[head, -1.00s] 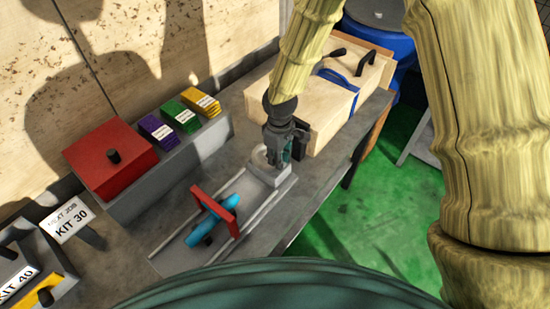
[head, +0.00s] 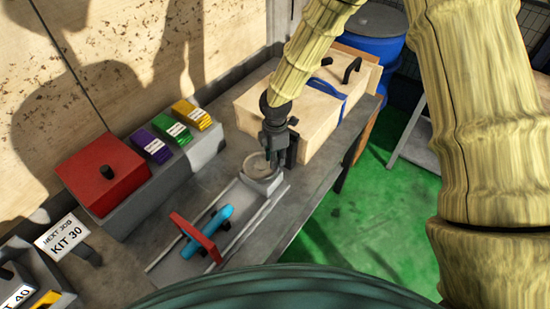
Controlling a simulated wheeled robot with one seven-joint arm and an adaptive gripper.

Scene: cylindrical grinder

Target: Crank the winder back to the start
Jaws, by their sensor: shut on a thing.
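The winder is a grey fixture (head: 262,186) on the grey bench, with a round pale hub (head: 257,165) at its far end and two long rails running toward me. A red frame (head: 193,236) and a light-blue cylinder (head: 207,231) sit between the rails at the near end. My gripper (head: 275,162) points down at the right side of the hub. It is shut on what looks like the winder's crank, but the fingers hide the handle and their contact with it.
A wooden case (head: 300,120) with a blue strap stands close behind and right of my gripper. A red box (head: 103,174), coloured card stacks (head: 174,130) and a KIT 30 sign (head: 64,238) lie left. Green floor (head: 375,210) is open at right.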

